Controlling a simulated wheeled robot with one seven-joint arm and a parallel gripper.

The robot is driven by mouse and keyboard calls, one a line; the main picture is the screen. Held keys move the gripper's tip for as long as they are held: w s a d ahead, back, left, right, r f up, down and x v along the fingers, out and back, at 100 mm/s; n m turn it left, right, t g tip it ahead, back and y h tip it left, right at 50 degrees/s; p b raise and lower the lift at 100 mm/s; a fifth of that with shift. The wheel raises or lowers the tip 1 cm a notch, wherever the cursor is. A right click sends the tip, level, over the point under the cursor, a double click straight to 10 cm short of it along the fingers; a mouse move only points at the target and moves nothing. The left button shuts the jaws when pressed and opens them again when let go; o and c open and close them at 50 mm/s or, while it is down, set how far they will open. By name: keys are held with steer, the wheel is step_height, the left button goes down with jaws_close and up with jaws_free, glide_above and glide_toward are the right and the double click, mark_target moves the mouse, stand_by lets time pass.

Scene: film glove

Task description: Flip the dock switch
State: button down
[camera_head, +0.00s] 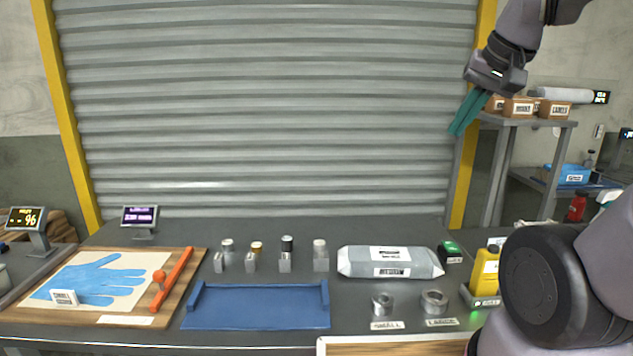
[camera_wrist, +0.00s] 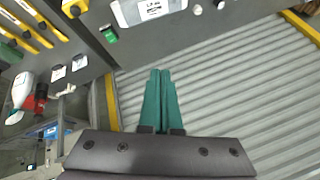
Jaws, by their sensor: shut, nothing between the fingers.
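My gripper (camera_head: 459,128) has teal fingers and is raised at the upper right, before the right edge of the roller shutter (camera_head: 270,110). In the wrist view its two fingers (camera_wrist: 160,78) lie side by side, shut, with nothing between them. I cannot clearly make out a dock switch. A small pale fitting (camera_head: 598,131) is on the wall at the far right, beyond the shelf. It is too small to tell whether it is the switch. My gripper is apart from it and touches nothing that I can see.
The dark workbench (camera_head: 390,228) holds a blue tray (camera_head: 255,307), a grey packet (camera_head: 390,263), metal rings and a yellow bottle (camera_head: 485,270). A shelf (camera_head: 530,123) with small boxes stands right of the shutter, near my gripper. Room before the shutter is free.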

steer(key=s, duration=0.1)
steer(key=s+a+r, duration=0.1)
steer(key=s, duration=0.1)
steer(key=shift+r+t, duration=0.1)
steer(key=shift+t, duration=0.3)
steer(key=m+g+h, duration=0.2)
steer(key=m+g, duration=0.5)
steer(key=m, duration=0.6)
glide_above(448, 243)
step_height(448, 243, down, 22)
steer(key=shift+s+r, duration=0.1)
steer(key=shift+r, duration=0.05)
step_height(448, 243, down, 14)
